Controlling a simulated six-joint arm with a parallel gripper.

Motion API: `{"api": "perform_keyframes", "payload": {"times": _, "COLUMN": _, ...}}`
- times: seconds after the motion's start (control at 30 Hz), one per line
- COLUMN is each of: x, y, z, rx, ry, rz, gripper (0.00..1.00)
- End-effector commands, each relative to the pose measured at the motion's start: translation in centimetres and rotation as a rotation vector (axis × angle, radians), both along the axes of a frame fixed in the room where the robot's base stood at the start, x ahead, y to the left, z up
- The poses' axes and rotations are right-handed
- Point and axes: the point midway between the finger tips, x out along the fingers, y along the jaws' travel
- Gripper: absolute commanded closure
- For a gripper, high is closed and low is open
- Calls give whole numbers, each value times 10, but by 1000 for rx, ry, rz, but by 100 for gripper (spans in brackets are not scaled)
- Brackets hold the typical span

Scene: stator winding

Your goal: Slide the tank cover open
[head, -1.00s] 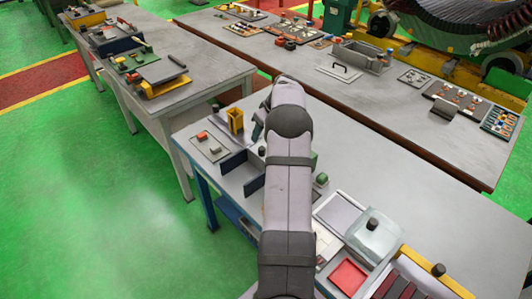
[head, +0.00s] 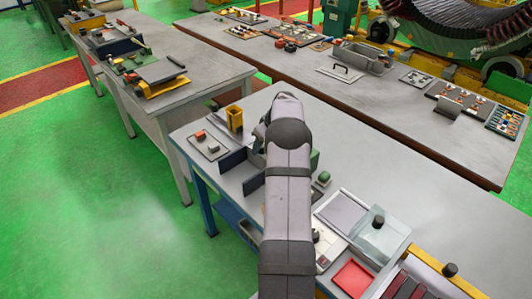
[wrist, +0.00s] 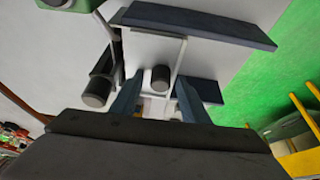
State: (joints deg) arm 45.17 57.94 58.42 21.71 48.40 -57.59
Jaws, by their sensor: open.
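A pale, see-through box with a dark knob on top (head: 378,222), which looks like the tank with its cover, stands at the right front of the near bench. In the wrist view, a dark round knob (wrist: 160,78) stands between two dark blue panels (wrist: 197,24). I cannot tell whether this knob belongs to the tank cover. My gripper (wrist: 157,90) is open, with its two blue-grey fingers on either side of the knob in the picture. Contact cannot be made out.
A grey flat tray (head: 341,212) and a red tray (head: 352,278) lie near the box. A yellow holder (head: 234,118) stands at the back left of the bench. Another dark cylinder (wrist: 97,92) is left of the fingers.

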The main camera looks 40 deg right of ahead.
Motion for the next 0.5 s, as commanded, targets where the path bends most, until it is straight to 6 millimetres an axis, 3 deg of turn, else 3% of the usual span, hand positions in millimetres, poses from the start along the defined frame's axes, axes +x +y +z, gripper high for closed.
{"api": "perform_keyframes", "payload": {"times": 0.03, "x": -4, "y": 3, "z": -10, "rx": 12, "ry": 14, "rz": 1, "gripper": 58}}
{"api": "perform_keyframes", "payload": {"times": 0.23, "x": -5, "y": 5, "z": -12, "rx": 17, "ry": 19, "rz": 1, "gripper": 58}}
{"api": "perform_keyframes", "payload": {"times": 0.3, "x": -5, "y": 5, "z": -13, "rx": 18, "ry": 20, "rz": 1, "gripper": 72}}
{"api": "perform_keyframes", "payload": {"times": 0.5, "x": -6, "y": 6, "z": -13, "rx": 19, "ry": 21, "rz": 1, "gripper": 72}}
